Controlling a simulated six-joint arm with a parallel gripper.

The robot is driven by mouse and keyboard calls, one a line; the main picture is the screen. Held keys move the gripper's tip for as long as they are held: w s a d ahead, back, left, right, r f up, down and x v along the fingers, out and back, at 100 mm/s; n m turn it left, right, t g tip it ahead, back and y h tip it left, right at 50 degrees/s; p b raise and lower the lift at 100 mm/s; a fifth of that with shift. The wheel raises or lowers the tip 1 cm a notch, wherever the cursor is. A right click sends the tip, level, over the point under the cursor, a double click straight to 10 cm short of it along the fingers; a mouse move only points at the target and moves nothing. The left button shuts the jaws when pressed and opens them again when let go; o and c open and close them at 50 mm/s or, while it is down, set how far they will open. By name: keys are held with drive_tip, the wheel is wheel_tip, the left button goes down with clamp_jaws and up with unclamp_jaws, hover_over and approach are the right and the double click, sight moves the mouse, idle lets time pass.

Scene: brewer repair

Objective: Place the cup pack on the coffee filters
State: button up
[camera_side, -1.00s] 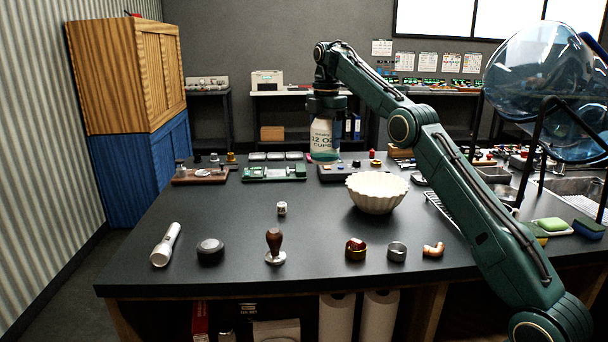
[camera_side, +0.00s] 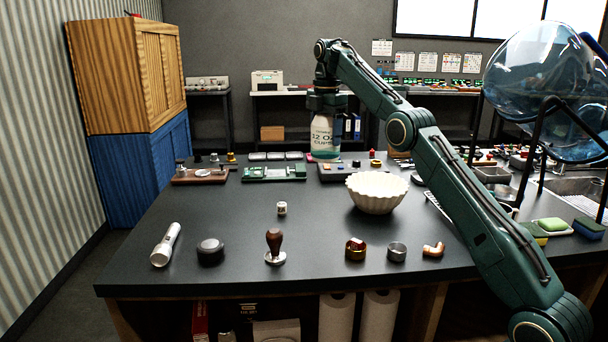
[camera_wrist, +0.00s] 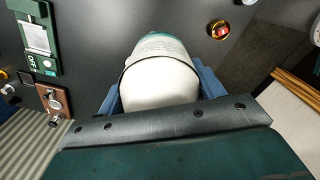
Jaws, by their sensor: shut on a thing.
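The cup pack (camera_side: 325,136) is a pale cylinder labelled "12 OZ CUPS" with a teal band. My gripper (camera_side: 326,104) is shut on its upper end and holds it upright over the back of the dark table. In the wrist view the cup pack (camera_wrist: 160,75) lies between the blue fingers of my gripper (camera_wrist: 160,92). The coffee filters (camera_side: 377,192) are a white fluted stack, bowl-shaped, on the table to the right of and nearer than the cup pack.
A tamper (camera_side: 275,247), flashlight (camera_side: 165,245) and rings stand along the front. A large glass globe (camera_side: 545,90) stands at right. The table's middle is mostly clear.

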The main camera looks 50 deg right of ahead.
drive_tip(key=shift+s+d, duration=0.25)
drive_tip(key=shift+d, duration=0.3)
drive_tip(key=s+d+f+n, duration=0.1)
drive_tip(key=s+d+n, duration=0.1)
drive_tip(key=s+d, duration=0.4)
drive_tip(key=n, duration=0.2)
hover_over(383, 190)
drive_tip(key=f, duration=0.2)
drive_tip(key=shift+a+f, duration=0.15)
drive_tip(key=shift+f, duration=2)
drive_tip(key=shift+s+f, duration=0.1)
drive_tip(key=shift+f, duration=1.65)
drive_tip(key=shift+f, duration=0.15)
drive_tip(key=o, duration=1.1)
